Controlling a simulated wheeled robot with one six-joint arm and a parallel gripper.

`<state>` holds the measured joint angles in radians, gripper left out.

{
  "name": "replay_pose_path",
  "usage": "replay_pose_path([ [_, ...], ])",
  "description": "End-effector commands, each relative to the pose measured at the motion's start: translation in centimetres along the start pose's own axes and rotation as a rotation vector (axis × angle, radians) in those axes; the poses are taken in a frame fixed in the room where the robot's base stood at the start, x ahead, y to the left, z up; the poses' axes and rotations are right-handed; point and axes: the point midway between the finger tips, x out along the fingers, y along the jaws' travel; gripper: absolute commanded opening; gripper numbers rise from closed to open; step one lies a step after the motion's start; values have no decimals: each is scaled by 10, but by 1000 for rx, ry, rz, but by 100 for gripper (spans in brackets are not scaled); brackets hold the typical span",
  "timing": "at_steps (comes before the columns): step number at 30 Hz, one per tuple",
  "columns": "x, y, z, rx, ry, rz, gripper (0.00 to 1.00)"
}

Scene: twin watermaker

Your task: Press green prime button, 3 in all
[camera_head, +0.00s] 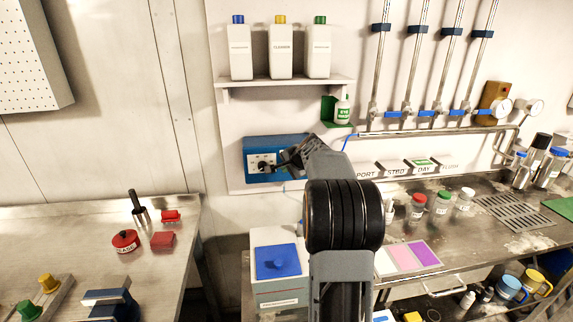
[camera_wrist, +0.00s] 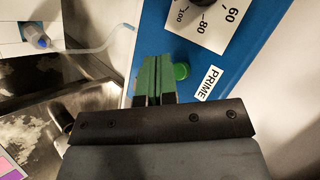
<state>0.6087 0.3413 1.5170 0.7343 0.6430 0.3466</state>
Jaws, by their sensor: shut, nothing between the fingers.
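The green prime button (camera_wrist: 182,71) shows in the wrist view on a blue panel (camera_wrist: 152,40), beside a white PRIME label (camera_wrist: 209,84). My gripper (camera_wrist: 153,62) is shut and empty, its green-tipped fingers together just left of the button. The fingers overlap the button's edge in the picture; I cannot tell whether they touch it. In the head view the blue pump box (camera_head: 262,177) is on the back wall, and my gripper (camera_head: 277,168) is in front of it. My arm hides its right part, and the button is not visible there.
A dial (camera_wrist: 207,8) is on the panel above the button. A clear tube (camera_wrist: 95,47) runs left of the panel. In the head view a shelf (camera_head: 285,82) with bottles is above the box, and a steel bench (camera_head: 500,235) with jars lies to the right.

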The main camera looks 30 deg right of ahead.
Motion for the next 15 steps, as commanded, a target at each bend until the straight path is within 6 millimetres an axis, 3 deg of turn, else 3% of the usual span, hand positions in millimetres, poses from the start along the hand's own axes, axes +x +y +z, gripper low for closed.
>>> replay_pose_path([
  [7,-4,5,4,-1,1,-1,0],
  [15,-23,19,18,-1,1,-1,0],
])
